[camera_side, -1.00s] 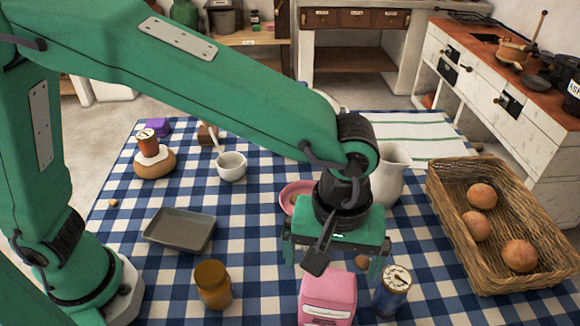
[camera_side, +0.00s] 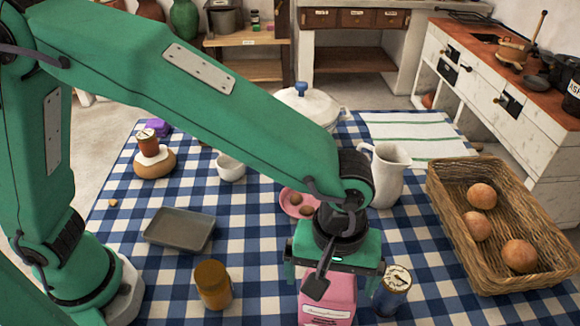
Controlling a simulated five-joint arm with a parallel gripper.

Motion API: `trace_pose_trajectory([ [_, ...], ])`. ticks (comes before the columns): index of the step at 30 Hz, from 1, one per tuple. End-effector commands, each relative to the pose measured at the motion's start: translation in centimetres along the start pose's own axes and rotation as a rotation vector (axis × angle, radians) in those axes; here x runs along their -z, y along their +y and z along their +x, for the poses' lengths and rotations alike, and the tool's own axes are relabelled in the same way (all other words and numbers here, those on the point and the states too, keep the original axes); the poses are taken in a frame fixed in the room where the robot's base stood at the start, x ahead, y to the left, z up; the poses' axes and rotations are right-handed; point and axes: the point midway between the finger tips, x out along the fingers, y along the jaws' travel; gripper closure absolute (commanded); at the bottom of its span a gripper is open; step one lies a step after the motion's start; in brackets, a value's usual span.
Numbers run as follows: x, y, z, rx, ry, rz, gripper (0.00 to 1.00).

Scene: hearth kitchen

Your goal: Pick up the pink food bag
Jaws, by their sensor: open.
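The pink food bag (camera_side: 327,304) stands upright at the front of the checked table, with a pale label on its near face. My gripper (camera_side: 333,276) is open, pointing down over the top of the bag. Its left finger shows beside the bag's upper left and its right finger beside the upper right. The gripper body hides the top of the bag, and I cannot tell whether the fingers touch it.
A pink plate (camera_side: 298,203), white jug (camera_side: 387,175) and wicker basket (camera_side: 448,207) lie further back and right.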

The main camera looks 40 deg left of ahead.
Motion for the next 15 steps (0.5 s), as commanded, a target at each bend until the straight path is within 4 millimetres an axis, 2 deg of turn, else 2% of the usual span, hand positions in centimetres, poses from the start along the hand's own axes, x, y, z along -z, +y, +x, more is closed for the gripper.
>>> trace_pose_trajectory([
  [7,-0.3,0.0,2.9,0.003,0.0,0.0,0.0],
  [15,-0.2,0.0,3.8,0.001,0.0,0.0,0.0],
])
